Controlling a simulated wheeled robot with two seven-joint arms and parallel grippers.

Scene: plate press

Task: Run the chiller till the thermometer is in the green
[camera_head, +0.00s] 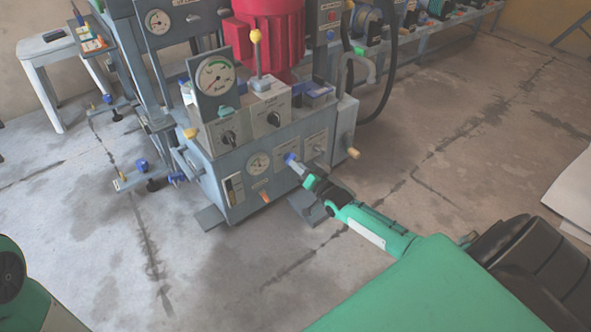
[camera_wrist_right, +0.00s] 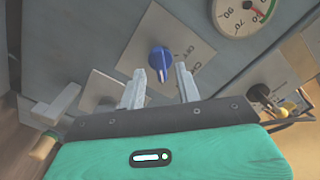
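The blue knob (camera_head: 289,157) sits on a pale plate on the front of the grey press. In the right wrist view the blue knob (camera_wrist_right: 160,59) has a white mark near its lower edge; the lettering beside it is hard to read. My right gripper (camera_head: 299,168) is at the knob. In its wrist view the gripper (camera_wrist_right: 160,80) is open, its fingertips either side of the knob; contact cannot be told. The round thermometer dial (camera_head: 259,161) is left of the knob. Its coloured scale (camera_wrist_right: 243,14) shows partly in the wrist view; the needle cannot be read. My left gripper is out of view.
Above are a larger gauge (camera_head: 215,77), black knobs (camera_head: 228,137), a yellow-tipped lever (camera_head: 256,55) and a red motor (camera_head: 270,30). A lever with a tan knob (camera_head: 353,152) sticks out at right. A white stool (camera_head: 52,60) stands back left. The front floor is clear.

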